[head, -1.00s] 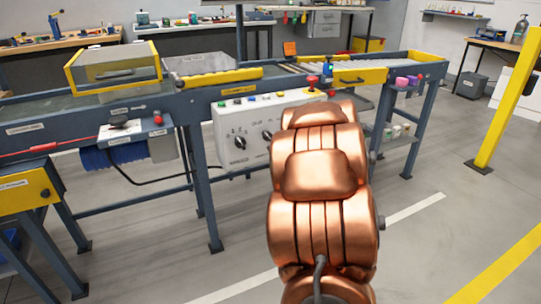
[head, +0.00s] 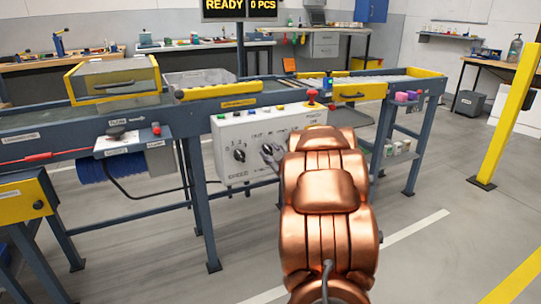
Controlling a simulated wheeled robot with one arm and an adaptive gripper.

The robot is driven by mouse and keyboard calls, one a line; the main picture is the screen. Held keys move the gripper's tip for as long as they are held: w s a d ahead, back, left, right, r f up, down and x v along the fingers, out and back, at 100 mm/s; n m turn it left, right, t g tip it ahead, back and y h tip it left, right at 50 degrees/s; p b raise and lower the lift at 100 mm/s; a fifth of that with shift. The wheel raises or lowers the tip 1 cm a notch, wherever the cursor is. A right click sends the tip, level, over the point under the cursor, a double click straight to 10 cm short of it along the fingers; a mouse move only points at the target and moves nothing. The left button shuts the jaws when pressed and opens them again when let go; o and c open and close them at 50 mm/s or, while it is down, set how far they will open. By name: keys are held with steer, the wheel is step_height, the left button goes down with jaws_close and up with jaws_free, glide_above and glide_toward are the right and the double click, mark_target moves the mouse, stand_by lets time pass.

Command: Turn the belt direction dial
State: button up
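A white control panel (head: 228,133) hangs on the front of the conveyor. A black dial (head: 240,155) on its left has marks around it and a label below that seems to read SPEED. A second dial just to its right showed clearly before. Which dial sets belt direction is not readable.
A red mushroom button (head: 312,96) stands above the panel's right end. A yellow post (head: 506,105) stands on the right. The floor between is clear.

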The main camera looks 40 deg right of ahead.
steer(key=shift+w, duration=0.15)
jaws_close()
steer(key=shift+r+m+p, duration=0.1)
steer(key=shift+m+p, duration=0.2)
steer(key=shift+p, duration=0.5)
steer(key=m+p, duration=0.1)
steer(key=p, duration=0.2)
steer(key=shift+r+m+p, duration=0.2)
steer(key=shift+m+p, duration=0.1)
steer(key=shift+m, duration=0.1)
steer(key=m+p, duration=0.4)
steer(key=p, duration=0.3)
steer(key=shift+d+m+p, duration=0.15)
steer(key=shift+m+p, duration=0.2)
steer(key=shift+m, duration=0.05)
steer(key=m+p, duration=0.4)
steer(key=shift+f+m+p, duration=0.3)
steer(key=shift+p, duration=0.1)
